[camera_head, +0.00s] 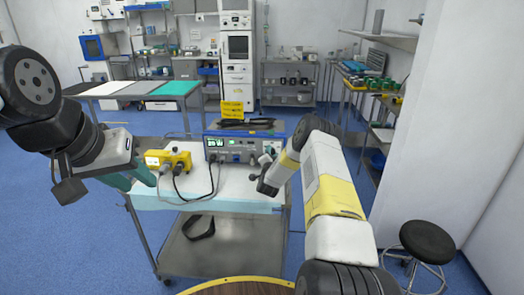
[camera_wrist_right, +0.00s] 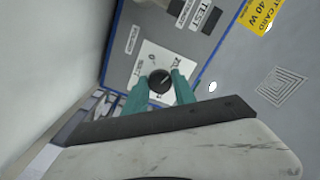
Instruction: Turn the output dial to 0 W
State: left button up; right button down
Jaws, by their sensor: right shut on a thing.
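The output dial (camera_wrist_right: 160,81) is a small round black knob on a white label in the right wrist view, with a pale pointer line on it. My right gripper (camera_wrist_right: 161,76) has its two teal fingers on either side of the knob, shut on it. In the head view my right gripper hides the dial at the right end of the blue-and-grey unit (camera_head: 232,157). The unit's green display (camera_head: 215,142) is lit, but its digits are too small to read surely. My left gripper (camera_head: 143,182) hangs over the cart's left edge, away from the dial; its opening is unclear.
A yellow box (camera_head: 168,160) with cables stands left of the unit on the cart (camera_head: 235,192). A yellow card (camera_head: 232,109) and a dark object (camera_head: 246,124) are on top of the unit. A black stool (camera_head: 426,241) stands at right. Blue floor lies open at left.

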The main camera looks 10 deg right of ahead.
jog(key=n, duration=0.5)
jog(key=shift+f+n, duration=0.1)
jog(key=shift+n, duration=2.3)
jog(key=shift+f, duration=0.1)
jog(key=c, duration=1)
grip_release()
jog(key=shift+s, duration=0.1)
jog(key=v, duration=0.7)
jog(key=shift+s+a, duration=0.1)
jog(key=shift+s, duration=0.25)
